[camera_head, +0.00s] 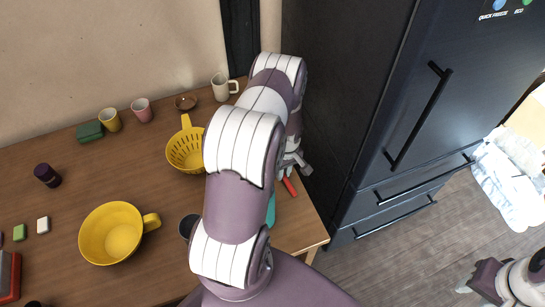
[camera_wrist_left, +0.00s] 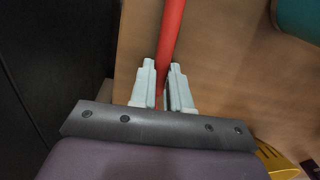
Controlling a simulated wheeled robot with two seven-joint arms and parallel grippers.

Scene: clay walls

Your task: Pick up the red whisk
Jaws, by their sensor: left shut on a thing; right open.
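The red whisk (camera_head: 290,187) shows in the head view as a short red piece at the right end of the table, just below my left gripper (camera_head: 297,163). In the left wrist view its red handle (camera_wrist_left: 171,32) runs from the top edge down between the two fingers of my left gripper (camera_wrist_left: 167,82), which is shut on it. The rest of the whisk is hidden. My right gripper (camera_head: 465,284) is open and empty at the lower right, over the floor, away from the table.
A dark fridge (camera_head: 385,100) stands close to the table's right end. On the wooden table (camera_head: 80,185) are a yellow colander (camera_head: 185,153), a yellow pot (camera_head: 112,238), several cups and a dark cup (camera_head: 188,226). A teal thing (camera_head: 271,208) lies near the whisk, partly behind my left arm.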

